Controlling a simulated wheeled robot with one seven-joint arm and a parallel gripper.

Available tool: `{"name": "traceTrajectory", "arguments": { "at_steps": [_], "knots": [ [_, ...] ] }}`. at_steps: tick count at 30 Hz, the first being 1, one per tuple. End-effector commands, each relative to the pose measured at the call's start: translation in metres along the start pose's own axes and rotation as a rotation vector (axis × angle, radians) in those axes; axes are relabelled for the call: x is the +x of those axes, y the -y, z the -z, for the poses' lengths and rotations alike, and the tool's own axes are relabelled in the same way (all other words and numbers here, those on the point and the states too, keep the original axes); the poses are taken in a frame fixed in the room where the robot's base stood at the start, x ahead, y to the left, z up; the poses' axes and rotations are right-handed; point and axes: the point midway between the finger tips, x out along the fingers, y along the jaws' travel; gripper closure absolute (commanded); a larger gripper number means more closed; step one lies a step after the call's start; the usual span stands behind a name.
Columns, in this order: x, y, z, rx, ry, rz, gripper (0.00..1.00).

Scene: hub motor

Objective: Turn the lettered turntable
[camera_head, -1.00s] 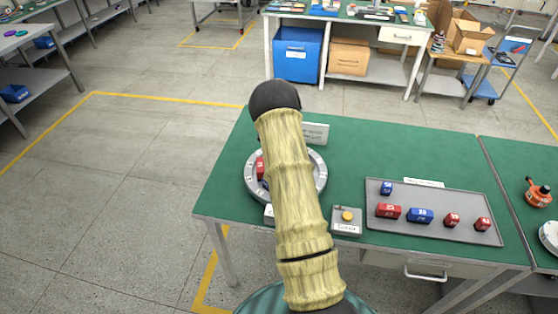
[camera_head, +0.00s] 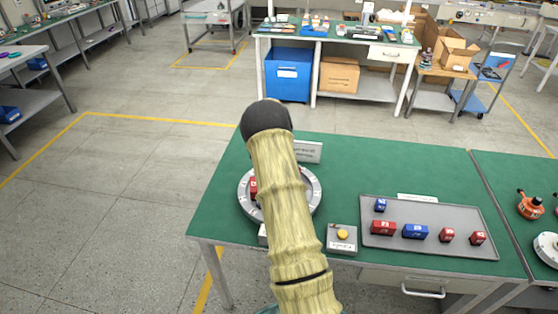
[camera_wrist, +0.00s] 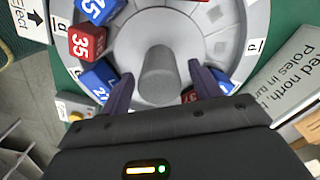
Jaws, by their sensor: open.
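The grey round turntable (camera_head: 247,206) stands on the green table, partly hidden behind my arm in the head view. In the wrist view its rim (camera_wrist: 219,18) carries small letter tags, two reading "d". A grey central knob (camera_wrist: 157,75) rises from the turntable. My gripper (camera_wrist: 160,88) is open, with one dark finger on each side of the knob. I cannot tell whether the fingers touch it. On the ring sit a blue block marked 15 (camera_wrist: 95,9), a red block marked 35 (camera_wrist: 87,42), a blue block marked 27 (camera_wrist: 99,77) and other partly hidden blocks.
A box with a yellow button (camera_head: 342,237) stands right of the turntable. A grey tray (camera_head: 440,249) with several red and blue blocks lies further right. A sign (camera_wrist: 290,75) stands close to the turntable. An orange device (camera_head: 530,205) is on the right table.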

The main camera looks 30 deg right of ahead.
Motion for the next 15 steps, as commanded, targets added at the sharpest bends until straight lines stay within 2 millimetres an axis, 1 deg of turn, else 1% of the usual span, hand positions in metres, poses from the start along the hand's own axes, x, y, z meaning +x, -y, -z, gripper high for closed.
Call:
{"name": "traceTrajectory", "arguments": {
  "at_steps": [5,15],
  "knots": [
    [-0.026,0.001,0.0,0.001,-0.001,0.004,0.37],
    [-0.094,0.001,0.0,-0.001,-0.001,0.005,0.37]
  ]
}}
